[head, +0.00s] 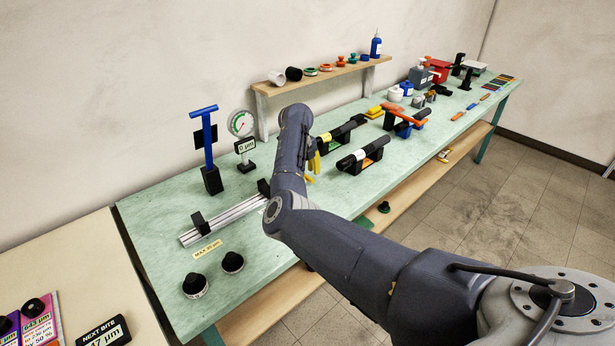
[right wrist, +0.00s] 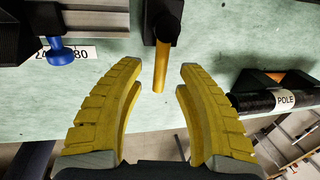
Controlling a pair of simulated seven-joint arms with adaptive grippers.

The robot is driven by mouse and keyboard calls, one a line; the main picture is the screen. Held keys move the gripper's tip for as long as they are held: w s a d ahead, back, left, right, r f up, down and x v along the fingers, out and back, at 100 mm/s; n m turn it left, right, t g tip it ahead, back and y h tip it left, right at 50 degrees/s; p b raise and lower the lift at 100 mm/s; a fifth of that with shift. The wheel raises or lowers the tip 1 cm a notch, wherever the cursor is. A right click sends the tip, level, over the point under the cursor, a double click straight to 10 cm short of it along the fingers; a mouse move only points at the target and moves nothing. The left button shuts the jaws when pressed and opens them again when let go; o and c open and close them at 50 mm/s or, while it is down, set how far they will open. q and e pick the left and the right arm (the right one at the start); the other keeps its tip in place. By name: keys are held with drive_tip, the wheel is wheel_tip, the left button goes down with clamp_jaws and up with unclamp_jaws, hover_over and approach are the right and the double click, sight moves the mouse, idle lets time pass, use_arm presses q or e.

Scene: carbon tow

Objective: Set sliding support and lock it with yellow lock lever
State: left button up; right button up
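A silver rail (head: 232,217) lies on the green bench with a black block (head: 200,223) near its left end and another black block (head: 263,187) beside my right arm. My right gripper shows as yellow fingers (head: 314,161), partly hidden behind the arm. In the right wrist view its fingers (right wrist: 155,108) are spread apart. A yellow lever (right wrist: 161,65) hangs from a dark block (right wrist: 155,12) and lies in line with the gap between the fingers, seemingly touching neither. Which rail block carries the lever is hidden in the head view. My left gripper is not in view.
A dial gauge (head: 241,124) and blue-handled stand (head: 208,150) stand behind the rail. Two black knobs (head: 232,262) sit in front.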

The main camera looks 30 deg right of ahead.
drive_tip(key=shift+d+f, duration=0.1)
drive_tip(key=shift+f, duration=0.45)
drive_tip(key=shift+c, duration=0.5)
clamp_jaws()
